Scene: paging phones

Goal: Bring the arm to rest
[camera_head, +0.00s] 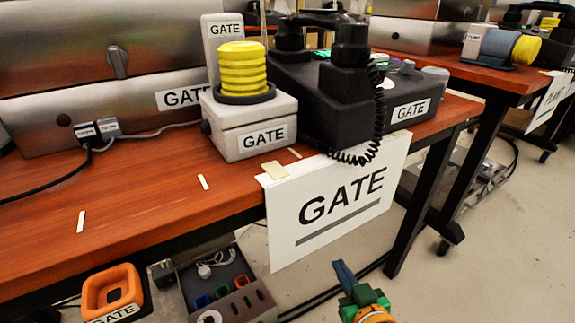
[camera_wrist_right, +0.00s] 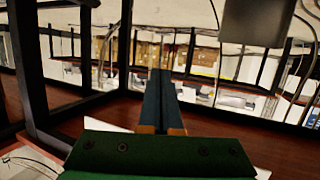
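My right gripper (camera_head: 343,272) shows at the bottom of the head view, green with dark blue fingers, low in front of the table and below the hanging white GATE sign (camera_head: 340,215). In the right wrist view its two dark blue fingers (camera_wrist_right: 162,100) lie side by side with no clear gap. The gripper is shut, and nothing shows between the fingers. It is apart from the table and the phone. My left gripper is in neither view.
On the wooden table (camera_head: 130,190) stand a black GATE phone (camera_head: 345,85) with its handset on top and a white box (camera_head: 245,120) with a yellow ribbed button. An orange square holder (camera_head: 110,292) and a grey tray (camera_head: 235,290) are below the edge.

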